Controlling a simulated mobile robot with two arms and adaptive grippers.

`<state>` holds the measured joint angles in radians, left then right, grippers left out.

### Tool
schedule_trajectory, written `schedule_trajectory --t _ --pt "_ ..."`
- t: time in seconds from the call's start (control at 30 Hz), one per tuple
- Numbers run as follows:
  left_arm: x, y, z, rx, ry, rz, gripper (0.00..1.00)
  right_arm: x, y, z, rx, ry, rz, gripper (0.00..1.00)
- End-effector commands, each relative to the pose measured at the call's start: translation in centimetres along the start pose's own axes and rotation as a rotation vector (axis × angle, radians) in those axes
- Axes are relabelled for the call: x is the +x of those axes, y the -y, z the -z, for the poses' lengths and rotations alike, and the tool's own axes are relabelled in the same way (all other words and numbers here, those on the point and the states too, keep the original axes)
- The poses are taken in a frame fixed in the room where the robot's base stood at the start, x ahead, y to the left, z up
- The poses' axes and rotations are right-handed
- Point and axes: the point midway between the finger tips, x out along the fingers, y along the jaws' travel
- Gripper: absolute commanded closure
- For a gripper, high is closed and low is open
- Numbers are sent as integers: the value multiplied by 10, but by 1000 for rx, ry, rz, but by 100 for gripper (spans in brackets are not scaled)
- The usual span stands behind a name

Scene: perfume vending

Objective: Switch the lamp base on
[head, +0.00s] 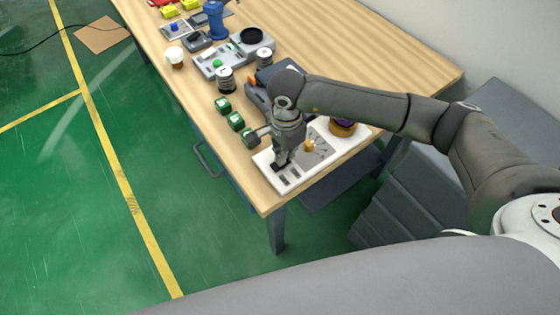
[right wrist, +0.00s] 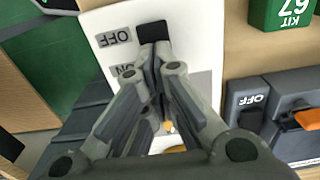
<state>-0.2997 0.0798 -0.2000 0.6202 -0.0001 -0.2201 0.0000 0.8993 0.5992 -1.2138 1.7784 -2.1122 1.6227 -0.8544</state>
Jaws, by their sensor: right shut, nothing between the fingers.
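A white panel (head: 325,157), which looks like the lamp base, lies at the near end of the wooden table. It also shows in the right wrist view (right wrist: 195,30), with a black switch (right wrist: 152,30) beside printed OFF (right wrist: 115,37) and ON labels. The ON label is partly covered by my fingers. My right gripper (head: 281,163) points down over the panel's switch end, shut and empty. In the right wrist view its fingertips (right wrist: 155,52) are at the switch's edge; I cannot tell whether they touch. My left gripper is not in view.
On the panel are a small gold knob-like piece (head: 309,146) and a purple-topped gold round part (head: 343,127). Green KIT blocks (head: 235,120) stand along the table's left edge. A grey device with an orange lever (right wrist: 306,119) sits beside the panel. The table's far right is clear.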

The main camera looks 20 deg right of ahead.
Motion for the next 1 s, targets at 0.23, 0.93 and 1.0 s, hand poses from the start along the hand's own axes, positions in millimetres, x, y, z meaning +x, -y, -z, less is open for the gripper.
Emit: schedule_trajectory --t 0.23,0.93,1.0 --pt "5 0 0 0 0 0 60 5 0 0 0 0 -1 100" --pt "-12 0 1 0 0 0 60 -32 0 0 -1 0 0 100" --pt "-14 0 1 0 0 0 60 -37 0 0 -1 0 1 100"
